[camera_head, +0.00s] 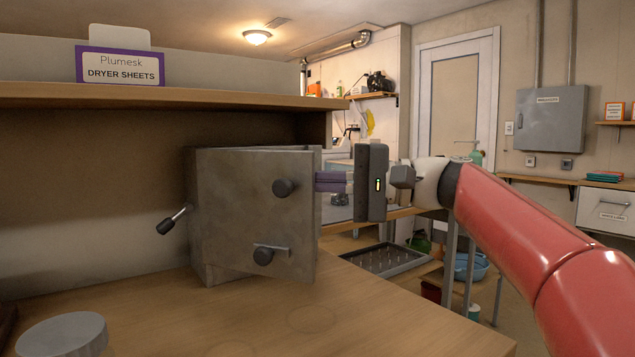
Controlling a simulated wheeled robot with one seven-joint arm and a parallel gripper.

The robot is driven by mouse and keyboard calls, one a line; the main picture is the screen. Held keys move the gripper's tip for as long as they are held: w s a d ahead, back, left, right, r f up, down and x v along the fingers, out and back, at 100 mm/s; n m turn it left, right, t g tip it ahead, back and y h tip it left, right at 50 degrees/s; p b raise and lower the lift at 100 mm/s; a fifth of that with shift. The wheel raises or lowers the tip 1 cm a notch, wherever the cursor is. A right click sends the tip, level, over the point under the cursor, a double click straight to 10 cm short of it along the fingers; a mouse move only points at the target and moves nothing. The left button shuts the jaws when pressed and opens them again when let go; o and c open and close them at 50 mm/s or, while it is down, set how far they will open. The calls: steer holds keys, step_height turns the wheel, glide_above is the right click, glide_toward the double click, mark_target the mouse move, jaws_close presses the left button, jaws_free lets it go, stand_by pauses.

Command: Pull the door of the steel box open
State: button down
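The grey steel box (193,215) stands on the wooden counter under a shelf. Its door (240,210) faces me, with a round dark knob (285,188) high on the right and another knob with a small bar (264,255) lower down. The door appears ajar, with its right edge swung out from the box and a gap along the top.
A lever with a dark grip (171,221) sticks out left of the box. A round grey object (62,335) sits at the counter's front left. The shelf (150,97) above carries a dryer sheets box (119,66). The counter (370,325) in front of the door is clear.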

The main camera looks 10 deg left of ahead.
steer(key=s+a+m+t+b, duration=0.1)
steer(key=s+m+t+b, duration=0.2)
steer(key=s+t+b, duration=0.2)
steer(key=s+b, duration=0.1)
steer(key=s, duration=0.2)
steer(key=shift+a+m+t+b, duration=0.3)
steer(key=shift+a+b, duration=0.1)
